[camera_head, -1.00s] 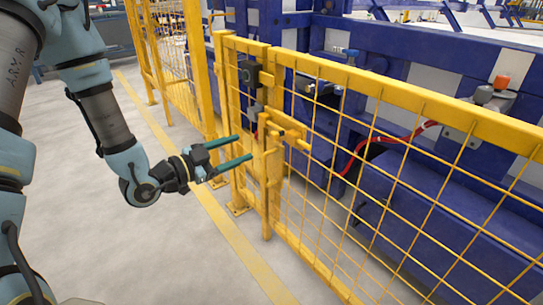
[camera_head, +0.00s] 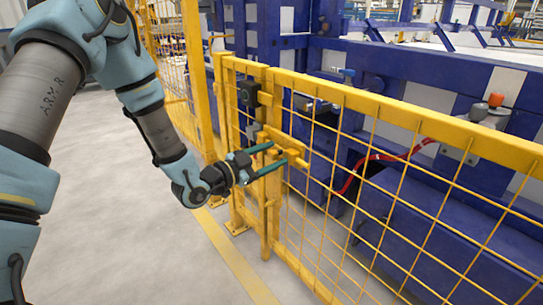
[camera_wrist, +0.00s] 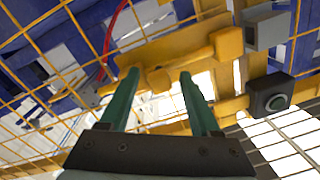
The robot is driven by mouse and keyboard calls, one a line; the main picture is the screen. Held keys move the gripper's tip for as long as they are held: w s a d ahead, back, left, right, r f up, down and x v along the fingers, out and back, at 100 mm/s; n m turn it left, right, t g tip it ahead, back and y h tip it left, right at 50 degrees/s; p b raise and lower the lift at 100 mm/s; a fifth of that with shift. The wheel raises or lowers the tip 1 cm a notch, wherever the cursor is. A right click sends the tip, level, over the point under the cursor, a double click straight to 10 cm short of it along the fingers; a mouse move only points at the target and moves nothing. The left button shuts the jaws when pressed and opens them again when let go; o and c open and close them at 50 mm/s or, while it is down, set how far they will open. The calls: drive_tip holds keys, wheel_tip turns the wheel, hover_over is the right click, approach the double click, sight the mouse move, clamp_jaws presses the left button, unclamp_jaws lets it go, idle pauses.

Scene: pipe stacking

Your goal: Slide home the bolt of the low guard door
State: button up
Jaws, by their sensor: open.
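The low guard door (camera_head: 420,124) is a yellow frame with wire mesh. In the wrist view a rounded yellow bolt knob (camera_wrist: 158,80) shows between the fingertips, in front of a yellow plate. I cannot tell whether either finger touches it. The fingers partly hide the bolt in the head view.
A black box with a round face (camera_head: 249,93) and a grey box (camera_wrist: 265,28) are mounted beside the bolt. Blue machinery (camera_head: 410,222) and a red hose (camera_head: 376,156) stand behind the mesh. The grey floor in front is clear.

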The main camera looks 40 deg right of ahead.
clamp_jaws()
idle(0.5)
idle(0.9)
